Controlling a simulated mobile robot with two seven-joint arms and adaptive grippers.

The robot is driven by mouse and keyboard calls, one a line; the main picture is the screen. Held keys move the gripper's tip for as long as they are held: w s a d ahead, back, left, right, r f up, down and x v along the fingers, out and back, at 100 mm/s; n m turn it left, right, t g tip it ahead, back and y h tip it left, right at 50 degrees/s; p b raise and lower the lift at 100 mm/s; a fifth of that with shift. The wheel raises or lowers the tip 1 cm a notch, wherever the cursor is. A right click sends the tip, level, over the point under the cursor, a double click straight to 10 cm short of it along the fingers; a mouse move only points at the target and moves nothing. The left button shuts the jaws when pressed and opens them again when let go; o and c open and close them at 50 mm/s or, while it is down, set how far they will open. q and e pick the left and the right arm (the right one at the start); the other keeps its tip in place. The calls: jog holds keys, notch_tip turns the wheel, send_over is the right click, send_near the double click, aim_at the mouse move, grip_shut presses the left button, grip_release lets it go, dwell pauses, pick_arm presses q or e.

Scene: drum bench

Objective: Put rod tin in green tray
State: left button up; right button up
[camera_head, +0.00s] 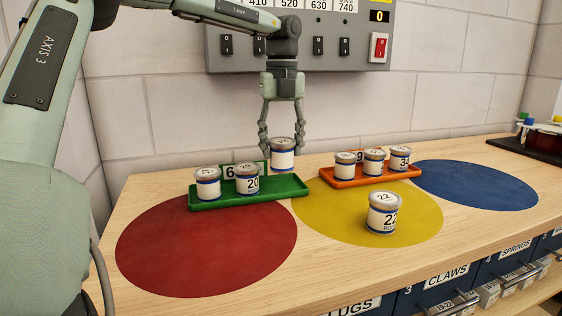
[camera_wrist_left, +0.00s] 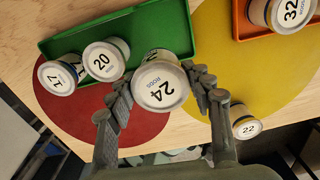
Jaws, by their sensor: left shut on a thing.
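My left gripper (camera_head: 282,143) is shut on a small white tin with a pale lid (camera_head: 282,160). In the left wrist view the lid of this held tin (camera_wrist_left: 160,84) reads 24. The green tray (camera_head: 285,188) lies on the bench and also shows in the left wrist view (camera_wrist_left: 165,28). The held tin is upright over the tray's right end; a gap below it is hard to judge. Tin 17 (camera_head: 208,184) and tin 20 (camera_head: 247,181) stand in the tray's left and middle parts. My right gripper is not in view.
Rod tin 22 (camera_head: 383,215) stands alone on the yellow disc (camera_head: 330,222). An orange tray (camera_head: 348,183) with three tins lies behind it. A red disc (camera_head: 200,250) and a blue disc (camera_head: 475,185) are clear. A grey panel (camera_head: 345,55) hangs on the wall behind.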

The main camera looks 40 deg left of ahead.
pick_arm(q)
jog(key=shift+w+a+f+p, duration=0.1)
jog(key=shift+w+a+f, duration=0.3)
jog(key=shift+f, duration=0.55)
jog(key=shift+w+a+f+p, duration=0.15)
jog(key=shift+w+f, duration=0.3)
jog(key=shift+f, duration=0.5)
jog(key=shift+w+a+f+p, duration=0.1)
jog(key=shift+w+a+f, duration=0.3)
jog(key=shift+f, duration=0.55)
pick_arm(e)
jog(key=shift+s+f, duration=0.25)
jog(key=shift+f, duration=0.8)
pick_arm(q)
jog(key=shift+d+f, duration=0.1)
jog(key=shift+f, duration=0.15)
jog(key=o, duration=1)
jog(key=shift+c, duration=0.2)
jog(key=shift+o, duration=0.3)
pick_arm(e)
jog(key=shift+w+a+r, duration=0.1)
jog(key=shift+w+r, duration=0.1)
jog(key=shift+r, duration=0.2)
pick_arm(q)
jog(key=shift+r, duration=0.1)
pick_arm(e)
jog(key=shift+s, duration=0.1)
